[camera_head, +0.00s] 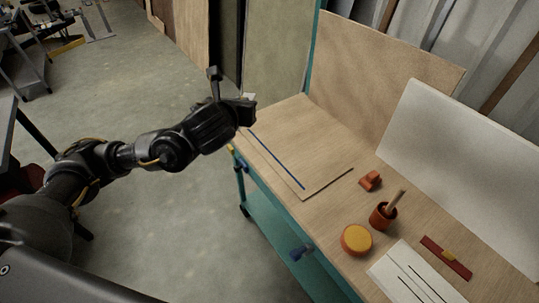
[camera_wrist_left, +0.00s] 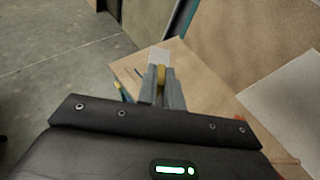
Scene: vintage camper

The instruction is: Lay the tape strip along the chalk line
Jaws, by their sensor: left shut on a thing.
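A thin dark-blue line (camera_head: 276,159), apparently the chalk line, runs lengthwise on a thin wooden board (camera_head: 322,180) on the workbench. It shows partly in the left wrist view. My left gripper (camera_head: 247,107) is above the bench's far left corner, by the far end of the line. In the left wrist view its fingers (camera_wrist_left: 161,82) are shut on a small yellow piece (camera_wrist_left: 161,72). A white flat piece (camera_wrist_left: 158,55) shows just beyond it; I cannot tell whether the two are one thing or the tape strip. My right gripper is out of view.
An orange block (camera_head: 370,181), a red cup with a handle in it (camera_head: 380,217), a round yellow-topped tin (camera_head: 356,239), a white sheet with black lines (camera_head: 400,278) and a red bar (camera_head: 452,262) occupy the bench's near right. Upright panels (camera_head: 385,62) stand behind.

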